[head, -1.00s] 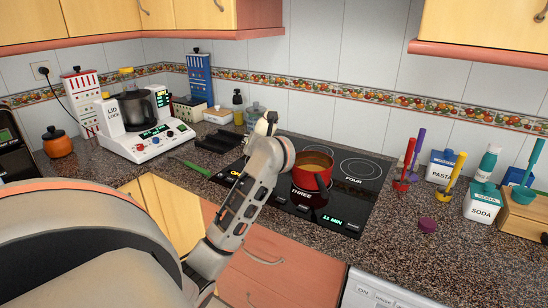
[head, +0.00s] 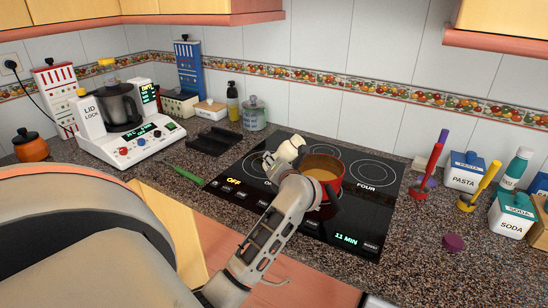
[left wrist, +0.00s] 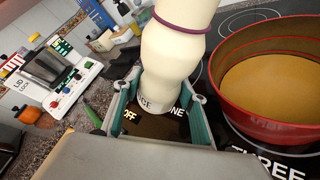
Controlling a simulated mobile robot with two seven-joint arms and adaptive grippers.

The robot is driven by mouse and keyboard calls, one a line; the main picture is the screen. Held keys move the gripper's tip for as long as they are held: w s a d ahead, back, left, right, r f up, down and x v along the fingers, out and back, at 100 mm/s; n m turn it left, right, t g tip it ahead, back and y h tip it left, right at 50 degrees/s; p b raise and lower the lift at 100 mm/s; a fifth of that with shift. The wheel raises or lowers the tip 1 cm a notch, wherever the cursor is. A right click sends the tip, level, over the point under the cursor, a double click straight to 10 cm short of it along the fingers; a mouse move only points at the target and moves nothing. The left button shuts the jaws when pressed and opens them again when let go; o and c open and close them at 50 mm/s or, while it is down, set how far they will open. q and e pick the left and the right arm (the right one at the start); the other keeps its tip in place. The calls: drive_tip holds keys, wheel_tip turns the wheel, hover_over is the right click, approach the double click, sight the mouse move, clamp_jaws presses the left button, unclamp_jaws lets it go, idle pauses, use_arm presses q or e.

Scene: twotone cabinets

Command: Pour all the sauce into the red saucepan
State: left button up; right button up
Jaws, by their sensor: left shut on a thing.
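The red saucepan (head: 333,184) stands on the black hob with orange-brown sauce (head: 320,174) inside. The left wrist view shows its rim and wall (left wrist: 263,122) close on the right, with a wide surface of sauce (left wrist: 268,85). My left gripper (left wrist: 158,115) is shut on a cream bottle (left wrist: 176,55) with a purple ring, a little left of the saucepan and apart from it. The bottle is nearly upright in that view; its top is cut off. In the head view the bottle (head: 290,150) shows behind my wrist, which hides the gripper's fingers and the saucepan's front left. My right gripper is not in view.
The hob (head: 345,222) has free room right of the saucepan. A pasta canister (head: 463,172), soda canister (head: 512,215) and utensils stand right. A purple lid-like disc (head: 452,242) lies on the counter.

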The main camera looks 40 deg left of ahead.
use_arm(q)
drive_tip(key=shift+w+a, duration=0.15)
drive_tip(key=shift+s+a+f+m+g+y, duration=0.15)
drive_tip(key=shift+s+m+y, duration=0.1)
drive_tip(key=shift+m, duration=0.2)
drive_tip(key=shift+s+a+f+m+g+y, duration=0.15)
drive_tip(key=shift+m+y, duration=0.1)
drive_tip(key=shift+m, duration=0.2)
drive_tip(key=shift+s+a+f+m+y, duration=0.3)
drive_tip(key=shift+m+y, duration=0.2)
drive_tip(key=shift+m, duration=0.4)
drive_tip(key=shift+r, duration=0.1)
drive_tip(key=shift+s+a+p, duration=0.1)
drive_tip(key=shift+p, duration=0.55)
drive_tip(key=shift+r+m+y+p, duration=0.4)
drive_tip(key=shift+r+m, duration=0.1)
drive_tip(key=shift+m, duration=0.3)
drive_tip(key=shift+s+a+r+m, duration=0.1)
drive_tip(key=shift+r+m, duration=0.25)
drive_tip(key=shift+m, duration=0.05)
